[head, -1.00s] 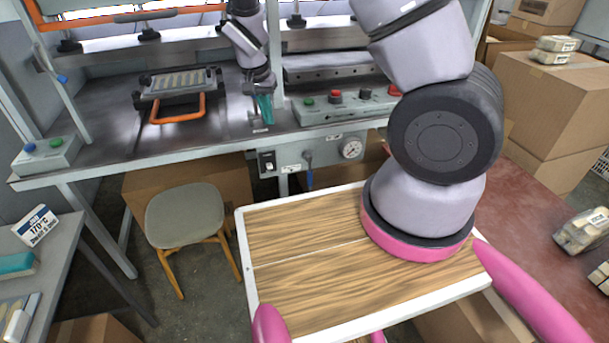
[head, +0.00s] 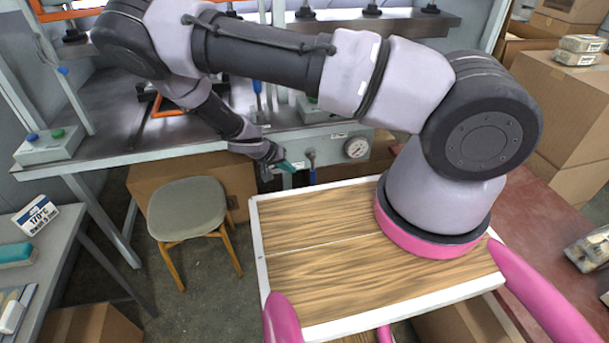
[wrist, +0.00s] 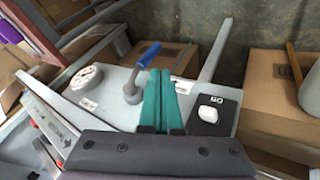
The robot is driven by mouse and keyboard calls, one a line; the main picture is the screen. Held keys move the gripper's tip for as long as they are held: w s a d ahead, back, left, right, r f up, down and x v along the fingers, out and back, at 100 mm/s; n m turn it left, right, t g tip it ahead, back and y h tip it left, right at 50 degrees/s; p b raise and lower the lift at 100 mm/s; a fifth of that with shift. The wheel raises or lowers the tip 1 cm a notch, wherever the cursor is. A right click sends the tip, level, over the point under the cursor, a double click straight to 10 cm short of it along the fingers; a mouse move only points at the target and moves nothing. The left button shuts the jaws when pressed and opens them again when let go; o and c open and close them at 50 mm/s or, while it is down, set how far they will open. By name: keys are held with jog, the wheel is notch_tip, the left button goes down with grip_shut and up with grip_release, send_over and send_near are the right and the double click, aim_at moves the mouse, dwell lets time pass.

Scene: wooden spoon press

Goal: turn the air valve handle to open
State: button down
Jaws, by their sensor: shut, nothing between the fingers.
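The air valve has a blue-tipped lever handle (head: 312,175) on a grey hub, on the front panel of the press bench. In the head view the handle hangs straight down. In the wrist view the blue handle (wrist: 149,54) shows just left of my fingers, with its hub lower left. My gripper (head: 286,167) has teal fingers, which are shut and empty. In the head view they are just left of the handle, at about its height. In the wrist view my gripper (wrist: 162,98) lies between the valve and the black switch. I cannot tell if the fingers touch the handle.
A pressure gauge (head: 357,148) is right of the valve. A black switch plate (wrist: 210,112) is on its other side. A stool (head: 187,208) stands below left. A wood-topped tray (head: 330,290) is in front, and cardboard boxes (head: 570,105) are at right.

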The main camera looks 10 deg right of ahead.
aim_at(312, 171)
jog(key=shift+w+r, duration=0.2)
jog(key=shift+w, duration=0.2)
jog(key=shift+d, duration=0.1)
jog(key=x, duration=1)
